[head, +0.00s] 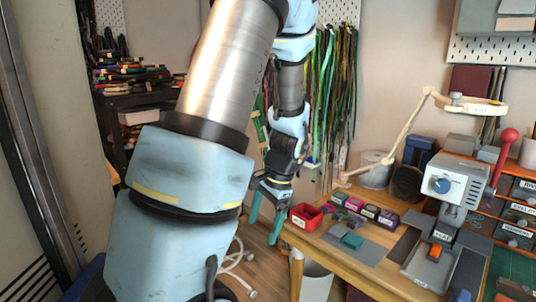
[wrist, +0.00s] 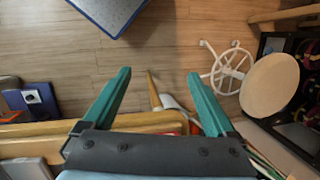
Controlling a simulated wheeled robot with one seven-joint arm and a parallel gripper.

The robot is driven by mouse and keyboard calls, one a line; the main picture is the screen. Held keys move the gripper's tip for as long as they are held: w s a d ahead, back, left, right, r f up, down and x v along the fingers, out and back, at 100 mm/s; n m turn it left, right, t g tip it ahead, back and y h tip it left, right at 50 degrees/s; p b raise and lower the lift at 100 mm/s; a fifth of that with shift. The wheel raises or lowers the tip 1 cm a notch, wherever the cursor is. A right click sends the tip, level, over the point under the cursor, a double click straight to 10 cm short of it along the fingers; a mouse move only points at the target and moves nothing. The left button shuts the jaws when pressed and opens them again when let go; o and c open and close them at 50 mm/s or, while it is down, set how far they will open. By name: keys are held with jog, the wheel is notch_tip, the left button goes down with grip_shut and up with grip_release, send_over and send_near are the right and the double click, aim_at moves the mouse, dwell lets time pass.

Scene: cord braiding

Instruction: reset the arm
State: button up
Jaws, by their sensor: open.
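My gripper (head: 265,214) hangs at the left end of the wooden workbench (head: 352,268), in front of or beside its edge, with its green fingers pointing down. In the wrist view its two green fingers (wrist: 152,100) are spread wide apart with nothing between them, over the wooden floor. My arm runs from the lower left up to the top of the head view and back down to the gripper, hiding part of the back wall.
On the workbench are a red bin (head: 306,216), several small labelled boxes, a grey mat and a press machine (head: 453,182). A lamp (head: 420,105) arches above. Cords (head: 335,90) hang behind. In the wrist view, a round stool seat (wrist: 269,88) stands right; the floor (wrist: 160,50) is mostly clear.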

jog(key=s+a+r+n+t+h, duration=0.1)
jog(key=s+a+r+n+h, duration=0.2)
jog(key=n, duration=0.6)
jog(key=shift+s+a+r+t+p, duration=0.35)
jog(key=shift+s+a+r, duration=0.95)
jog(key=shift+s+r, duration=0.25)
